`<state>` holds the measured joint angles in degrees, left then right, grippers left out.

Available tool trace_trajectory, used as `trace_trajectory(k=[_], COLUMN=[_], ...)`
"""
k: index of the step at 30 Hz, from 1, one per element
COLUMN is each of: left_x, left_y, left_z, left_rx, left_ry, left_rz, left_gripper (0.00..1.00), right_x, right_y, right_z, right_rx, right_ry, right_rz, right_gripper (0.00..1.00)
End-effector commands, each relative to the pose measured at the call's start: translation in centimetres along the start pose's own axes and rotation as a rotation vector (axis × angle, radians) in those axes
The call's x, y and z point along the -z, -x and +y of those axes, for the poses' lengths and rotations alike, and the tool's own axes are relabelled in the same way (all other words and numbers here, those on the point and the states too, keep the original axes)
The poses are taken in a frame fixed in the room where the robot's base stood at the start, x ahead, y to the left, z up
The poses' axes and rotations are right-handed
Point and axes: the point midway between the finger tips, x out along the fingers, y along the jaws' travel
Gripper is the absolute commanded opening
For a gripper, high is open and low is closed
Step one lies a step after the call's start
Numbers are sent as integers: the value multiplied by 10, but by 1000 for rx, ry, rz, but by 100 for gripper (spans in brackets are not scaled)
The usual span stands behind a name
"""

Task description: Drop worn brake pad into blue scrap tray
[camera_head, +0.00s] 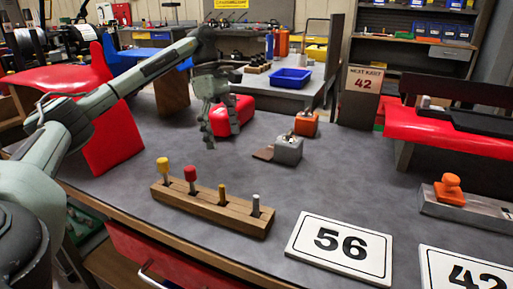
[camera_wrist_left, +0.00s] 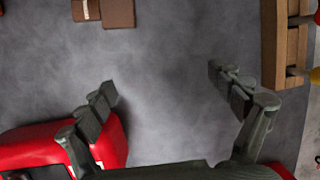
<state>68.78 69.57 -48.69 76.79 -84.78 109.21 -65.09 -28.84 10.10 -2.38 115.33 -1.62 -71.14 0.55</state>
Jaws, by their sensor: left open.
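My left gripper (camera_head: 219,122) points down, open and empty, above the grey bench beside a red block. In the left wrist view its two fingers are spread wide (camera_wrist_left: 164,98) over bare bench top. A flat brown piece (camera_head: 264,153), which looks like the worn brake pad, lies to the gripper's right, against a grey metal block (camera_head: 288,150). In the left wrist view brown pieces (camera_wrist_left: 119,13) show at the top edge, beyond the fingers. The blue tray (camera_head: 291,78) stands on a grey bench further back. My right gripper is not in view.
A wooden rack (camera_head: 211,205) with several upright pegs stands in front. The red block (camera_head: 233,115) is close behind the gripper. An orange block (camera_head: 306,123) is behind the grey one. Number plates (camera_head: 340,246) lie at front right. Bench between rack and grey block is clear.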

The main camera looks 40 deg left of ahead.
Motion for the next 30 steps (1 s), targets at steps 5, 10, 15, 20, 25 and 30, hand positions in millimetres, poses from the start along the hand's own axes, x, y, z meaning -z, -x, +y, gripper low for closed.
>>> trace_trajectory(k=[5, 10, 15, 20, 25, 30], left_x=[-86, -121, -122, -117, -112, -108], left_y=[13, 26, 15, -2, -27, -46], left_z=[38, 52, 54, 55, 54, 56], left_rx=[-43, -84, -87, -87, -86, -87], left_ry=[-139, -194, -200, -201, -199, -200], left_rz=[158, 265, 285, 283, 282, 281], left_gripper=[93, 93, 93, 93, 93, 93], right_x=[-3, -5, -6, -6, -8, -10], right_y=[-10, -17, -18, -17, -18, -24], right_z=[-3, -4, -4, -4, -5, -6], right_rx=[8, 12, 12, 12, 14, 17], right_ry=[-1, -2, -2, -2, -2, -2], right_rz=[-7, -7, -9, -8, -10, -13], right_gripper=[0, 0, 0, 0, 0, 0])
